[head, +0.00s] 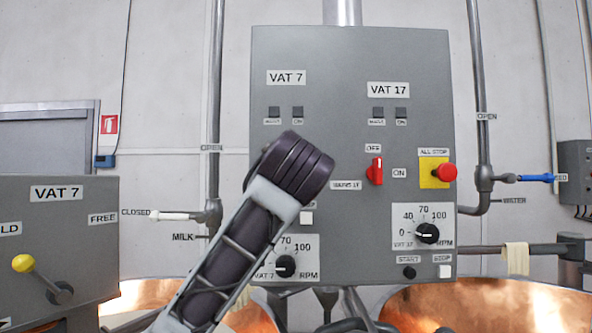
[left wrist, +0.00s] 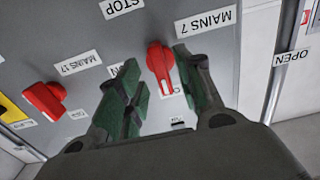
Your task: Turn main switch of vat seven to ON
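The red main switch of vat seven (left wrist: 160,62) shows in the left wrist view, beside the MAINS 7 label (left wrist: 206,24). Its handle points down in that view, toward a small label that is partly hidden. My left gripper (left wrist: 165,90) is open, one green-padded finger on each side of the handle; I cannot tell whether they touch it. In the head view my left arm covers this switch and the gripper's fingers. The grey control panel (head: 350,50) carries the VAT 7 label (head: 286,77) above that covered area. My right gripper is not in view.
The vat 17 switch (head: 375,172) is red and upright, under an OFF label; it also shows in the left wrist view (left wrist: 45,100). A red stop button (head: 446,173) and speed knobs (head: 427,233) stick out of the panel. Copper vats (head: 540,305) stand below.

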